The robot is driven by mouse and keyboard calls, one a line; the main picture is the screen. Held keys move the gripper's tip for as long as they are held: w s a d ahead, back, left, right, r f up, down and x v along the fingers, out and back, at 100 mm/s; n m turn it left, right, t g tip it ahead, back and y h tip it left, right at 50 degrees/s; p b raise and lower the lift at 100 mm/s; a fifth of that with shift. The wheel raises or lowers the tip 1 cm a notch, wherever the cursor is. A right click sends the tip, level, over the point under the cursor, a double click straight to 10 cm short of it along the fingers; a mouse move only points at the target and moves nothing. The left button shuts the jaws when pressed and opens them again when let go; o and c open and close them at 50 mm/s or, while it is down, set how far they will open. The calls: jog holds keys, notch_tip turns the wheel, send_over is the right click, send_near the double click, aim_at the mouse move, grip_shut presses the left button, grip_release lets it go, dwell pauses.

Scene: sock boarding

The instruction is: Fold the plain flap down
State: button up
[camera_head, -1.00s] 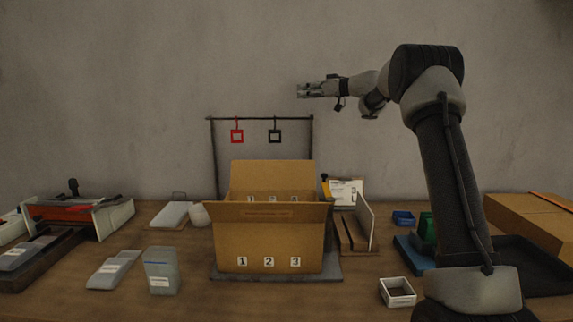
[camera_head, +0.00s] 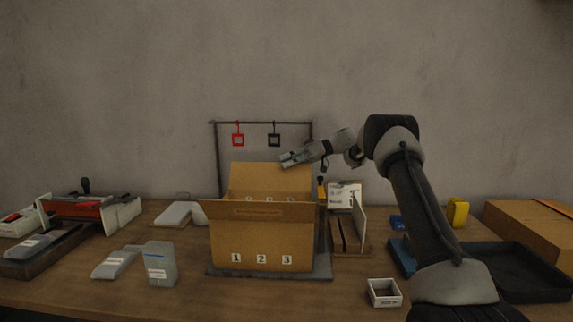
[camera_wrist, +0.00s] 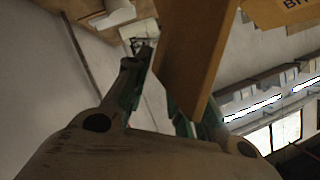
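An open cardboard box (camera_head: 262,247) numbered 1, 2, 3 stands on a dark board. Its back flap (camera_head: 268,178) rises behind the opening and looks plain. The front flap (camera_head: 255,211) tilts outward and carries a printed mark. My gripper (camera_head: 288,160) is at the top right corner of the back flap, reaching in from the right. In the wrist view, a cardboard panel (camera_wrist: 192,55) reaches between the spread fingers of my gripper (camera_wrist: 160,88). A gap shows beside the left finger; the panel hides much of the right finger. I cannot tell whether they touch.
A rack with a red tag (camera_head: 238,140) and a black tag (camera_head: 274,140) stands behind the box. A wooden holder (camera_head: 348,236) is right of it, and a small white bin (camera_head: 384,292) is at front right.

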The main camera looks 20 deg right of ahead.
jog(key=shift+a+f, duration=0.1)
jog(key=shift+a, duration=0.15)
jog(key=shift+c, duration=0.2)
grip_shut()
